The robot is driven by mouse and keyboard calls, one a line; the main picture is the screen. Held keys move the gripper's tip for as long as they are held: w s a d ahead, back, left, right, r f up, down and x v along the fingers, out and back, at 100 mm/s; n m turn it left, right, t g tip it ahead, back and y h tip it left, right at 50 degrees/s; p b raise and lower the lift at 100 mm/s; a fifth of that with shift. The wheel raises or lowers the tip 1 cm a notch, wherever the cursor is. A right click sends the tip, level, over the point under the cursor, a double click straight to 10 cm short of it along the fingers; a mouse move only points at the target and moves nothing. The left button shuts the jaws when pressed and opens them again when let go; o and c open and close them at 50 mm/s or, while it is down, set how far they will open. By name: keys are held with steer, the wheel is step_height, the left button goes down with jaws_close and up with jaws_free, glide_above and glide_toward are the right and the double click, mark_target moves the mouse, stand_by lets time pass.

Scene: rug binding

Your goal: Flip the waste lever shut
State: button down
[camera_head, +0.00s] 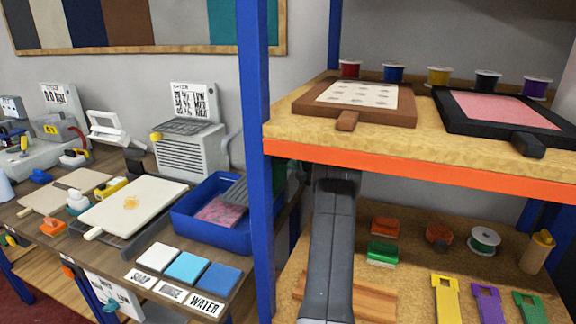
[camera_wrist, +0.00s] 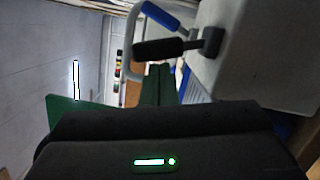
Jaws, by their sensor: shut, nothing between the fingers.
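In the wrist view, a black-gripped lever (camera_wrist: 160,48) and a blue-gripped lever (camera_wrist: 167,15) stick out to the left beside a pale grey body. The black one meets a dark grey mount (camera_wrist: 212,42) on that body. No label is readable, so I cannot tell which is the waste lever. My gripper (camera_wrist: 161,72) has its green fingers together, shut and empty. Its tips appear just below the black grip, and I cannot tell whether they touch it. In the head view my arm passes under the upper shelf, and my gripper is not clearly visible.
A blue post (camera_head: 257,150) and the upper shelf (camera_head: 400,145) with two frames stand close to my arm. A blue tub (camera_head: 222,235), a white board (camera_head: 135,215) and a ribbed grey unit (camera_head: 190,150) are on the left bench. Green and red blocks lie on the lower shelf.

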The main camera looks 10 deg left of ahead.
steer(key=shift+w+d+r+m, duration=0.1)
steer(key=shift+w+r+m, duration=0.15)
steer(key=shift+m, duration=0.15)
steer(key=shift+w+r+m, duration=0.2)
steer(key=shift+m, duration=0.3)
steer(key=shift+w+d+r+m+h, duration=0.1)
steer(key=shift+w+r+m+h, duration=0.15)
steer(key=shift+m, duration=0.35)
steer(key=shift+w+d+r+m+h, duration=0.15)
steer(key=shift+w+r+m, duration=0.15)
steer(key=shift+m, duration=0.3)
steer(key=w+m+p, duration=0.1)
steer(key=m+p, duration=0.1)
steer(key=p, duration=0.1)
steer(key=shift+w+r+g+h, duration=0.1)
steer(key=shift+r+g+h, duration=0.05)
steer(key=shift+g+h, duration=0.2)
steer(key=shift+w+m+g+p, duration=0.35)
steer(key=shift+m+g+p, duration=0.1)
steer(key=shift+m+p, duration=0.75)
steer(key=shift+d+f, duration=0.1)
steer(key=shift+f, duration=0.1)
